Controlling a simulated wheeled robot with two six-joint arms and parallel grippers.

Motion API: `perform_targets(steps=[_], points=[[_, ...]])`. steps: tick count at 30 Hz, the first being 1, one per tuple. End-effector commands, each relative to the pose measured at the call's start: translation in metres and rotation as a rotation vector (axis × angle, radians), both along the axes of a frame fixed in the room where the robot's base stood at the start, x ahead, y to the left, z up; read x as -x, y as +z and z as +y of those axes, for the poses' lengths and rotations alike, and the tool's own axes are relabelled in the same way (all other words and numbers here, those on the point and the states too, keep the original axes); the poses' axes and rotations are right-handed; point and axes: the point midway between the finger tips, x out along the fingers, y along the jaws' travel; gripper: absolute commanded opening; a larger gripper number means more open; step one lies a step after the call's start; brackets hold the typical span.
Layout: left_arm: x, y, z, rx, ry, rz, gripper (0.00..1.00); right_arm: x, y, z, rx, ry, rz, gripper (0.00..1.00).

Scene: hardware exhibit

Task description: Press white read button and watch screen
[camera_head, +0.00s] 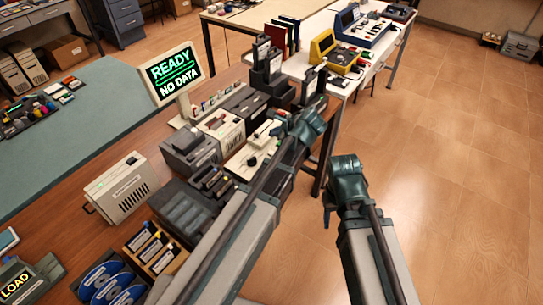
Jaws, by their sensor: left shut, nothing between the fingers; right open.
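The screen (175,73) stands on the wooden bench and shows green "READY" above white "NO DATA" on black. A cream device (250,162) with dark knobs sits right of it, partly hidden by my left arm. I cannot make out the white read button for certain. My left gripper (279,130) is shut and empty, small and dark above the far end of the cream device; I cannot tell whether it touches anything. My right gripper (327,209) is open and empty, mostly hidden by its arm, over the floor right of the bench.
A beige box (122,188), dark trays (187,212) and a "LOAD" device (30,280) crowd the bench. Blue discs (108,283) lie at the front. Black upright units (268,65) stand behind the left gripper. A white table (350,50) holds instruments.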

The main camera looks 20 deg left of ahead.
Motion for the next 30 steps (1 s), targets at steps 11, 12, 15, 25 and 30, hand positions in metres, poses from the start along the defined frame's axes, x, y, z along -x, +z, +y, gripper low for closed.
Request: perform_targets(steps=[11, 12, 15, 25, 30], points=[[0.000, -0.057, 0.000, 0.000, 0.000, 0.000, 0.00, 0.000, -0.057, 0.000, 0.000, 0.000, 0.000, 0.50], [0.000, -0.060, 0.000, 0.000, 0.000, 0.000, 0.00, 0.000, -0.060, 0.000, 0.000, 0.000, 0.000, 0.50], [0.000, -0.064, 0.000, 0.000, 0.000, 0.000, 0.00, 0.000, -0.064, 0.000, 0.000, 0.000, 0.000, 0.50], [0.000, -0.064, 0.000, 0.000, 0.000, 0.000, 0.00, 0.000, -0.064, 0.000, 0.000, 0.000, 0.000, 0.50], [0.000, -0.064, 0.000, 0.000, 0.000, 0.000, 0.00, 0.000, -0.064, 0.000, 0.000, 0.000, 0.000, 0.50]])
